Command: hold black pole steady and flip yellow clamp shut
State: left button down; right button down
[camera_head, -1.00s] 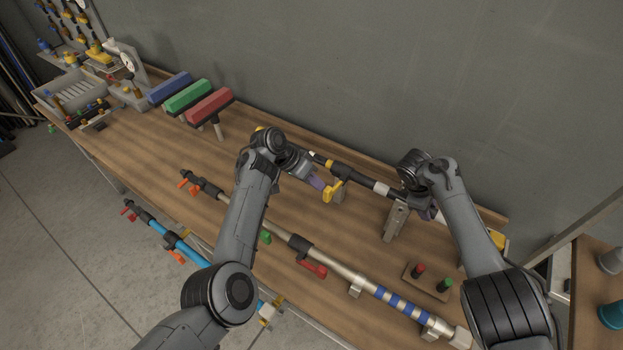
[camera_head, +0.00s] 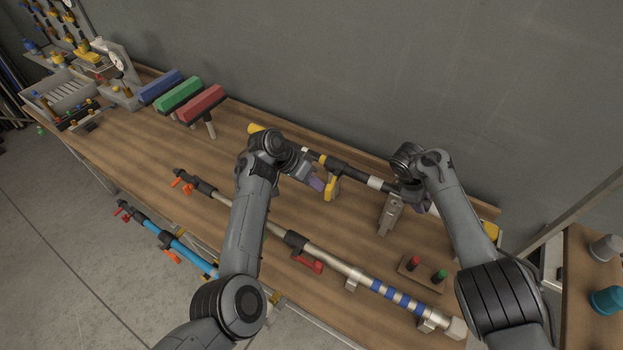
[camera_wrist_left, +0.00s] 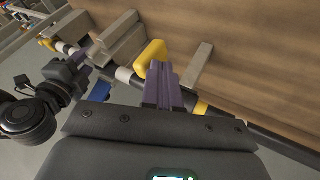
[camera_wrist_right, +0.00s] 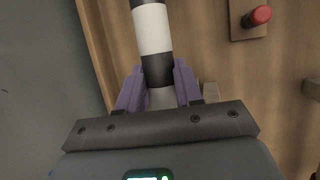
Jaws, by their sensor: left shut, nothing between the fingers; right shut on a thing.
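The black pole (camera_head: 350,171), with white bands and yellow parts, lies along the back of the bench on grey supports. The yellow clamp (camera_head: 332,187) is on its middle; its rounded lever (camera_wrist_left: 151,54) shows beside my left fingertips in the left wrist view. My left gripper (camera_head: 317,184) is shut and empty, its purple fingers (camera_wrist_left: 162,84) against or very near the lever. Whether the lever is fully closed I cannot tell. My right gripper (camera_wrist_right: 158,88) is shut around the pole, just below a black and white banded stretch (camera_wrist_right: 152,30).
A silver pole with blue bands (camera_head: 395,295) lies in front, with a red lever (camera_head: 308,263). A block with red and green knobs (camera_head: 424,272) is near the right arm. Blue, green and red blocks (camera_head: 201,104) stand at back left. The left bench middle is clear.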

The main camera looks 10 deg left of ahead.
aim_at(328, 190)
pick_arm(q)
jog(key=shift+s+d, duration=0.35)
jog(key=shift+d, duration=0.45)
jog(key=shift+s+d, duration=0.35)
jog(key=shift+d, duration=0.55)
jog(key=shift+w, duration=0.1)
jog(key=shift+w+a, duration=0.5)
jog(key=shift+a, duration=0.05)
jog(key=w+v, duration=0.1)
jog(key=v, duration=0.6)
jog(key=shift+s+r, duration=0.2)
jog(key=shift+s, duration=0.3)
jog(key=shift+w+a, duration=0.1)
jog(key=shift+a, duration=0.05)
